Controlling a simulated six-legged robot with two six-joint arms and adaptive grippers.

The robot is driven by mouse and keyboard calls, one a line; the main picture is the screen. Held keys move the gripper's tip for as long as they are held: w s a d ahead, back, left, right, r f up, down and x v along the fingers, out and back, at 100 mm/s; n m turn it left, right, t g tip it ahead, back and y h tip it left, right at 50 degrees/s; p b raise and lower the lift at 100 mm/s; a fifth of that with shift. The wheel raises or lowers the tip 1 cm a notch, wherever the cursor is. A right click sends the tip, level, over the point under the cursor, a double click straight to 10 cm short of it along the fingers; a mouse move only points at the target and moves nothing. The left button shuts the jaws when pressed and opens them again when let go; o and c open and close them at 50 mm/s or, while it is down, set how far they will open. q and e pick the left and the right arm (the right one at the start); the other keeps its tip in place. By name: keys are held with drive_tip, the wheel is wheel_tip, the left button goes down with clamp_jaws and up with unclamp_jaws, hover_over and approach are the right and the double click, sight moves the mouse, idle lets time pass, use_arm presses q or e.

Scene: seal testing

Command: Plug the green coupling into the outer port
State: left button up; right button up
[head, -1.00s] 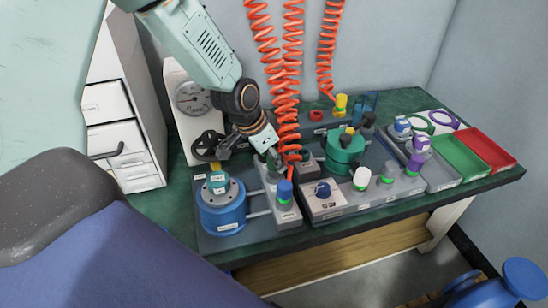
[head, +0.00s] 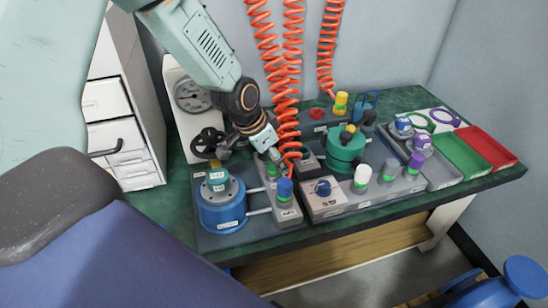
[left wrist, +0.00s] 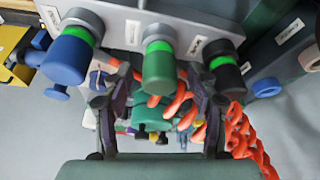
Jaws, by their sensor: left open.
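The green coupling (left wrist: 158,72) stands in the middle of a row on the grey block, with a bright green ring at its base. My left gripper (left wrist: 157,92) is open, one finger on each side of it; I cannot tell whether they touch it. In the head view my left gripper (head: 271,153) hangs over the grey block and partly hides the green coupling. A blue coupling (left wrist: 68,58) and a black coupling (left wrist: 226,72) flank the green one. The blue one also shows in the head view (head: 285,188). I cannot tell which port is the outer one. My right gripper is out of view.
Orange coiled hoses (head: 286,85) hang right beside the gripper. A blue cylinder (head: 222,207) stands left of the block, a green one (head: 345,150) to the right. Green (head: 461,155) and red (head: 486,146) trays lie at the far right. A gauge panel (head: 186,95) stands behind.

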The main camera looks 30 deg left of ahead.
use_arm(q)
drive_tip(key=v, duration=1.2)
idle(0.3)
drive_tip(key=shift+w, duration=0.1)
idle(0.5)
